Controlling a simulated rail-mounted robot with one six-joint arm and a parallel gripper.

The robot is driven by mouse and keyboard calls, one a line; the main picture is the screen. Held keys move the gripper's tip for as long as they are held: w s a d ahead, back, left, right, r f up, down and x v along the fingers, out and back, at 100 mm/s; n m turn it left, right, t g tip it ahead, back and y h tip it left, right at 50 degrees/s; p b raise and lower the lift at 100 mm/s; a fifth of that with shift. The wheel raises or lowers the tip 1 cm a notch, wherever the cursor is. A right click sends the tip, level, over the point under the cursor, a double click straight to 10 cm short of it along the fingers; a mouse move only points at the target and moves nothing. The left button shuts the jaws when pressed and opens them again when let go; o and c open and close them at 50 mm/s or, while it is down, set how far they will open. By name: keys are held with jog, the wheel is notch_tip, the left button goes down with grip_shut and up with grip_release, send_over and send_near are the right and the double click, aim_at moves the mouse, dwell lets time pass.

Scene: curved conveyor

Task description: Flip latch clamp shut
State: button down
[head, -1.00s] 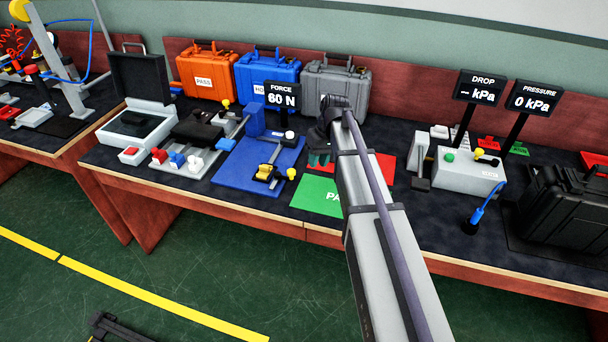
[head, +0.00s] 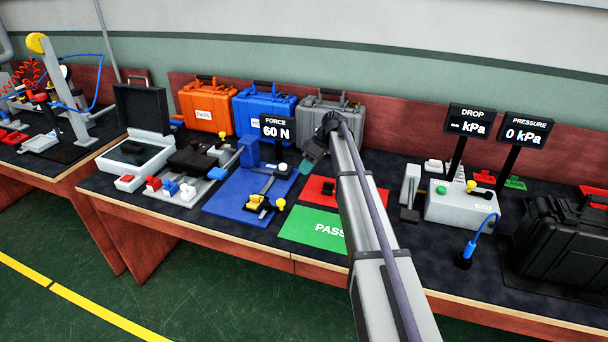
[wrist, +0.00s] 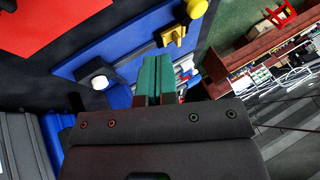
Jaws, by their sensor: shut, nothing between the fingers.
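The clamp fixture sits on a blue plate (head: 232,205) on the bench, with a blue upright block (head: 249,152) at its back. A yellow-and-black clamp part (head: 258,203) is at its front, with a yellow knob (head: 281,204) beside it. A metal rod runs back towards a white knob (head: 282,167). In the wrist view the yellow part (wrist: 174,33) and white knob (wrist: 98,83) show beyond my fingers. My gripper (head: 307,167) is shut and empty, with teal fingers, at the plate's back right. I cannot tell its height or whether it touches anything.
A display (head: 275,128) reading 60 N stands behind the plate. Grey (head: 322,117), blue (head: 262,114) and orange (head: 204,110) cases line the back. A green PASS pad (head: 310,228) and red pad (head: 368,195) lie to the right, partly behind my arm.

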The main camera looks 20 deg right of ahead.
jog(key=b, duration=0.6)
send_near(272, 209)
jog(key=w+d+f, duration=0.1)
jog(key=f, duration=0.1)
jog(key=w+d+f, duration=0.2)
jog(key=shift+s+a+r, duration=0.2)
jog(key=shift+s+a, duration=0.35)
jog(key=shift+s, duration=0.05)
jog(key=shift+s+a+r, duration=0.2)
jog(key=shift+s+a, duration=0.35)
jog(key=shift+s, duration=0.1)
jog(key=shift+s+a, duration=0.2)
jog(key=shift+a, duration=0.1)
